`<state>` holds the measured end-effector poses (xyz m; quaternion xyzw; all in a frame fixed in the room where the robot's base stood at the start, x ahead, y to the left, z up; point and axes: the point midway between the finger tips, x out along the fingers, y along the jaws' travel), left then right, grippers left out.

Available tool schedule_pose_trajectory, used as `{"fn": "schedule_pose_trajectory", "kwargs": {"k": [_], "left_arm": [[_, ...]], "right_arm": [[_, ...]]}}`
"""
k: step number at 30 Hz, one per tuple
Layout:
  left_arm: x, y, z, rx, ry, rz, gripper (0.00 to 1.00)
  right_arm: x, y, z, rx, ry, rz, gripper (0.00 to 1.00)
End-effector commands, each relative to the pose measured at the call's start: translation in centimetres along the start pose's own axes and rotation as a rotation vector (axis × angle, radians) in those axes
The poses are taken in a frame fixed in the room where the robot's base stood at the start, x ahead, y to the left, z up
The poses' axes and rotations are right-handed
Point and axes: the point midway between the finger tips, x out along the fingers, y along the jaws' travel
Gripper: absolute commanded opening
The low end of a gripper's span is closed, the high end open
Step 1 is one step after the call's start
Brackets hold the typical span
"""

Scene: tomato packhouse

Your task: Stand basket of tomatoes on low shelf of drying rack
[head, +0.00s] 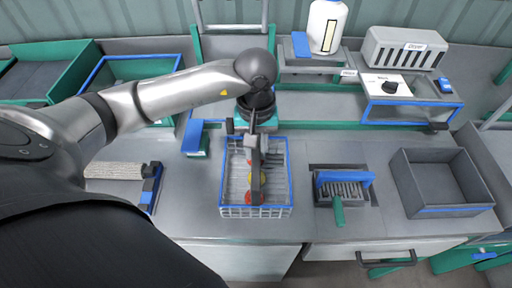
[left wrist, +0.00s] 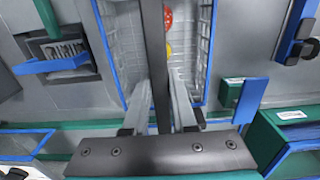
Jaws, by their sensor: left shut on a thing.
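The basket (head: 235,211) is a white wire box with a blue rim and a dark handle bar over its middle. It is upright at the middle of the grey counter; I cannot tell whether it touches the counter. Red and yellow tomatoes (head: 255,198) lie inside, partly hidden by the handle. My left gripper (head: 256,146) is above the basket's far part, shut on its handle. The left wrist view shows the fingers (left wrist: 172,105) at the dark bar, with the basket wall (left wrist: 122,50) beyond. I cannot make out the drying rack for certain. My right gripper is not in view.
A grey tray (head: 455,211) stands at the right. A slotted holder with a green-handled brush (head: 338,210) sits between it and the basket. A blue and green block (head: 195,140) is just left of the basket. A green-framed ladder-like structure (head: 232,28) stands behind.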

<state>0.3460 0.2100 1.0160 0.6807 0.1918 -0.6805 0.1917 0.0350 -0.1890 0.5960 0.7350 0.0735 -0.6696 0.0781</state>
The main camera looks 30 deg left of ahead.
Motion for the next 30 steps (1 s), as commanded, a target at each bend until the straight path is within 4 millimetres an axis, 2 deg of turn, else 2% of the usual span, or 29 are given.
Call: {"fn": "schedule_pose_trajectory", "kwargs": {"k": [4, 5, 12, 23, 26, 30], "left_arm": [[0.3, 0.0, -0.1, 0.0, 0.002, 0.002, 0.0], [0.3, 0.0, 0.0, 0.0, 0.0, 0.0, 0.27], [0.2, 0.0, 0.0, 0.0, 0.0, 0.0, 0.54], [-0.1, 0.0, 0.0, 0.0, -0.001, 0.0, 0.55], [-1.4, 0.1, -0.2, 0.0, 0.005, 0.003, 0.55], [-4.3, 0.1, -0.2, 0.0, 0.007, 0.004, 0.55]], "right_arm": [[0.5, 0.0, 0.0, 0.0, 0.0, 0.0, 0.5], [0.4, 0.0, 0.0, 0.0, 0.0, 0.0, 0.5], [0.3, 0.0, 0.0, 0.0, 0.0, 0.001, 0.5], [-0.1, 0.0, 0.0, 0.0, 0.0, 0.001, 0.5], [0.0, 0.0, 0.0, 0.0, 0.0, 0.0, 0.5], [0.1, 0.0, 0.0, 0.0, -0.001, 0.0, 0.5]]}}
